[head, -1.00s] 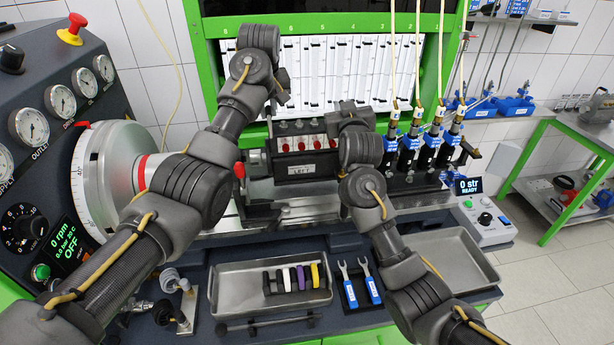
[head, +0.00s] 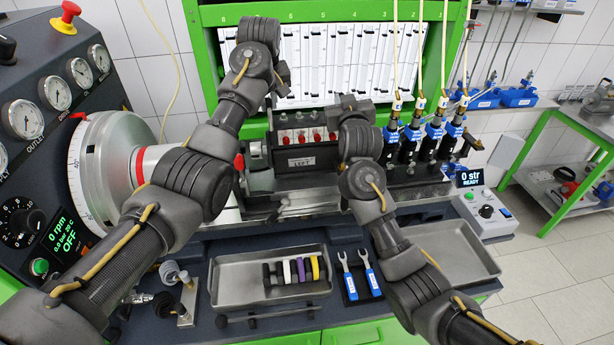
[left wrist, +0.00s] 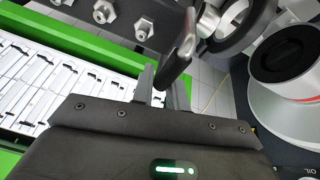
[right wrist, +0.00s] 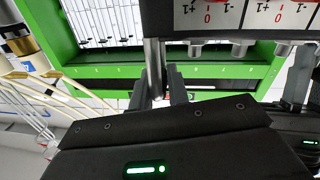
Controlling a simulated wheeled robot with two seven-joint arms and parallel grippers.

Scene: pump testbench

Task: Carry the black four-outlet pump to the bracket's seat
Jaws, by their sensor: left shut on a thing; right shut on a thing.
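The black pump (head: 302,150) shows in the head view with a row of red-marked white scales along its top and a plate on its front. It looks about level, in front of the white measuring-tube panel. My left gripper (left wrist: 163,88) is shut on a dark end part of the pump. My right gripper (right wrist: 166,88) is shut on the pump's other end, below its scale strip (right wrist: 240,15). In the head view the right arm covers the pump's right end. The grey bracket (head: 310,200) lies below the pump; its seat is largely hidden, so I cannot tell contact.
A large graduated disc (head: 115,170) with a red-banded hub stands left. Several blue-and-black injectors (head: 432,140) stand right. In front are a metal tray (head: 235,285) with coloured pieces and blue-handled wrenches (head: 372,280). A second tray (head: 460,250) is empty.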

